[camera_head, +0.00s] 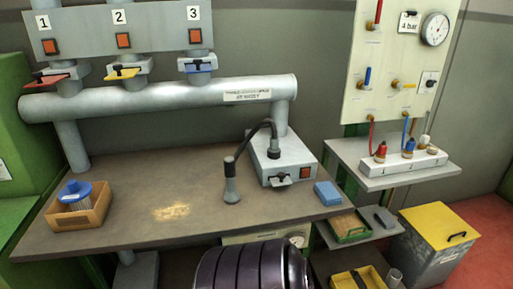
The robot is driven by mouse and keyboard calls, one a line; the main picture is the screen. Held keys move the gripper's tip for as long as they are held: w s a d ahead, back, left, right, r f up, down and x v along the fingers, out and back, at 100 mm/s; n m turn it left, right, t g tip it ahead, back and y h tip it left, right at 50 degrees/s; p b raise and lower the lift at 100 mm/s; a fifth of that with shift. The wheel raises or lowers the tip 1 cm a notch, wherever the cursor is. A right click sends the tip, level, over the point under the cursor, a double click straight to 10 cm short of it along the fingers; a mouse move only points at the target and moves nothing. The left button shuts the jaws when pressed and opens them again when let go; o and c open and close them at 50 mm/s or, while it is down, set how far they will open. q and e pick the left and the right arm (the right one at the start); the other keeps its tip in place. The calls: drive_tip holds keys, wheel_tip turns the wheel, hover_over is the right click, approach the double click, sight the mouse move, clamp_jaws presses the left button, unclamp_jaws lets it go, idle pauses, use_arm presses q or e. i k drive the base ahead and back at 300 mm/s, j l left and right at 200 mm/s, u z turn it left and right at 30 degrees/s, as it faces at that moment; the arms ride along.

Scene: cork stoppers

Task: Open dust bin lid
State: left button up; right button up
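The dust bin (424,262) is a grey box on the red floor at the lower right, right of the workbench. Its yellow lid (437,222) is down, closed over the top. A dark handle (457,237) sits near the right edge of the lid. The lower part of the bin is cut off by the picture's bottom edge. Neither my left gripper nor my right gripper is in view.
The workbench (130,228) carries a wooden box (85,212) and a grey extraction unit (282,160). Left of the bin are a green-edged tray (349,238) and a yellow tray (345,283). Red floor (485,218) is clear to the bin's right.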

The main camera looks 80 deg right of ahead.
sight(441, 227)
drive_tip(key=z, duration=4.3)
drive_tip(key=u, duration=0.35)
drive_tip(key=i+l+u, duration=0.5)
drive_tip(key=l, duration=0.15)
drive_tip(key=i+l+u, duration=0.25)
drive_tip(key=l, duration=0.15)
